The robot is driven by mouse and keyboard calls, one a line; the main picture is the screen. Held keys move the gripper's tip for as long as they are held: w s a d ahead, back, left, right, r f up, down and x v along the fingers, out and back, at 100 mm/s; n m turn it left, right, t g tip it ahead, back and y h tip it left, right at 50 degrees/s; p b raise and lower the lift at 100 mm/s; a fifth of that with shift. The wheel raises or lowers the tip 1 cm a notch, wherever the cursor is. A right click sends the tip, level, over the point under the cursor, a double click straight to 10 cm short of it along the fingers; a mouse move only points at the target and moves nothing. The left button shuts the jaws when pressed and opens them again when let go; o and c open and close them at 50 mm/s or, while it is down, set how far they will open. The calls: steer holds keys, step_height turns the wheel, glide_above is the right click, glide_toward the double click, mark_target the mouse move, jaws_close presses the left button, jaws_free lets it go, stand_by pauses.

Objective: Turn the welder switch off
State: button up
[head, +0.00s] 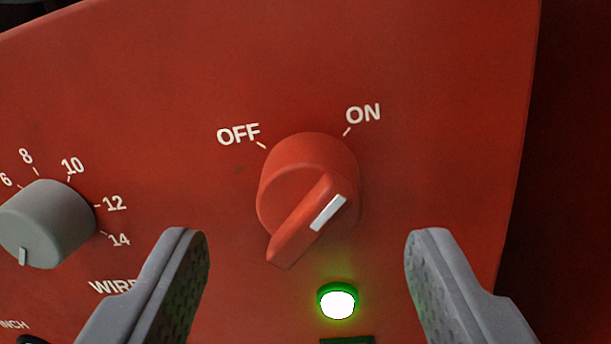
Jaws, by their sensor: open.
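The welder switch (285,190) is a round red knob with a raised grip bar on the red panel. The bar runs from lower left to upper right, and the white mark (328,212) on its upper right end points toward the ON label (363,115). The OFF label (238,134) is at the upper left of the knob. My gripper (308,240) is open and empty. Its two grey fingers stand left and right of the knob, lower in the picture, with clear gaps on both sides. How far the fingertips are from the panel is hard to tell.
A green lamp (338,302) glows brightly below the switch. A grey numbered dial (45,222) is at the left, near the left finger. The red panel (440,180) ends at a right edge, with a dark area beyond it. The panel above the switch is bare.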

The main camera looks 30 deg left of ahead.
steer(key=shift+x, duration=1.05)
steer(key=shift+c, duration=0.4)
